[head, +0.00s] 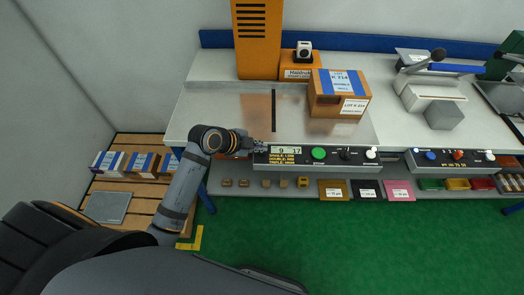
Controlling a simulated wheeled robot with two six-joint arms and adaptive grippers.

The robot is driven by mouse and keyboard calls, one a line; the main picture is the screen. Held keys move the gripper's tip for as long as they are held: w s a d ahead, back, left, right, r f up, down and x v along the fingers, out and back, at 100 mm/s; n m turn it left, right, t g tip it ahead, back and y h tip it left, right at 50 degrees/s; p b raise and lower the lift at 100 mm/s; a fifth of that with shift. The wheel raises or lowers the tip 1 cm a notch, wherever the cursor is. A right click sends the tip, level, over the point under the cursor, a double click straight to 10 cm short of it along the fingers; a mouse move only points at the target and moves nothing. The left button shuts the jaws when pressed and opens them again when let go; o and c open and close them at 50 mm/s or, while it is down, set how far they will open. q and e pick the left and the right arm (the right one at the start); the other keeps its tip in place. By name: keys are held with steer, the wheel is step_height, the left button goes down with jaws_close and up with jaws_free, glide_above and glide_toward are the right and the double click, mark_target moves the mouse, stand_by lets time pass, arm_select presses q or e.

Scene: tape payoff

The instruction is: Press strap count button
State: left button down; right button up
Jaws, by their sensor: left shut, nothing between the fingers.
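The control panel (330,165) on the table's front edge has a lit display (286,150) showing digits. Below it are yellow lines of text about single, double and triple. To the right are a green button (319,153), a black knob (346,153) and a white button (371,153). Their small labels are mostly unreadable, so I cannot tell which is the strap count button. My left gripper (258,147) is shut and empty at the panel's left end, just left of the display. It hides that corner, and I cannot tell if it touches. My right gripper is out of view.
A cardboard box (325,105) with a blue-striped label stands on the table behind the panel. An orange machine column (257,55) rises at the back. A second panel (455,160) is at the right. A pallet (125,190) with boxes stands at the left.

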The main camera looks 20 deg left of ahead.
arm_select(q)
steer(key=shift+f+b, duration=0.4)
steer(key=shift+f, duration=0.2)
stand_by(0.6)
steer(key=shift+r, duration=0.1)
steer(key=shift+r+p, duration=0.9)
steer(key=shift+p, duration=0.1)
step_height(320, 180, up, 5)
steer(key=p, duration=0.4)
steer(key=shift+r+p, duration=0.1)
steer(key=shift+p, duration=0.25)
